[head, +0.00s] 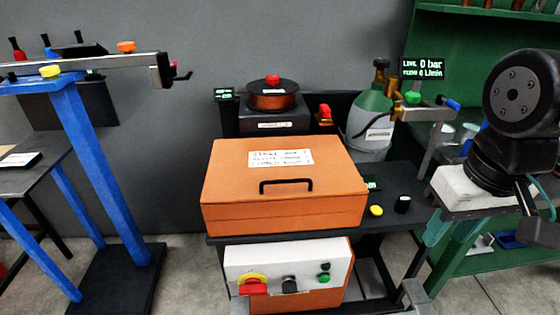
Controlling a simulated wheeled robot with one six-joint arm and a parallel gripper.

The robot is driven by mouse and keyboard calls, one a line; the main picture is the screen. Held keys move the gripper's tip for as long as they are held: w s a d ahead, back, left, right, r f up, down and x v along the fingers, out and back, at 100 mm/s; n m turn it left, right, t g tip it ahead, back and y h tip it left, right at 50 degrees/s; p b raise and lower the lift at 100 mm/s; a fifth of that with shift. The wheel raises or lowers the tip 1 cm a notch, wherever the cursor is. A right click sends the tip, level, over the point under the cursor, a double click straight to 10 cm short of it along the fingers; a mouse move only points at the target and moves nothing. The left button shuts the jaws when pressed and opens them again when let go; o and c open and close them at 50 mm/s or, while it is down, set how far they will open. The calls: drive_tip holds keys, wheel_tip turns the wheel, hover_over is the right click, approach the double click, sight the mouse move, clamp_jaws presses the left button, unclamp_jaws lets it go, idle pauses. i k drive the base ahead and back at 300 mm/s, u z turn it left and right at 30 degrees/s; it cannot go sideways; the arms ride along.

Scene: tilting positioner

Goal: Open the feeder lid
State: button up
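A large orange box sits on the dark bench in the centre of the head view. Its orange lid (320,168) is down flat on the box body (285,219). A black bar handle (286,186) is fixed near the lid's front edge, and a white label with handwriting lies behind it. The writing is too small to read with certainty. My black arm links are at the right edge, well apart from the box. I cannot make out my gripper's fingers in this view.
Behind the box are a copper-coloured spool (273,95) with a red knob and a green-topped gas cylinder (369,122). A control panel (288,262) with a red and yellow switch is below. A blue stand (97,170) is at left. Yellow and black knobs sit right of the box.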

sight(272, 168)
drive_tip(key=k, duration=0.6)
drive_tip(key=u, duration=0.85)
drive_tip(key=i, duration=1.05)
drive_tip(key=z, duration=0.15)
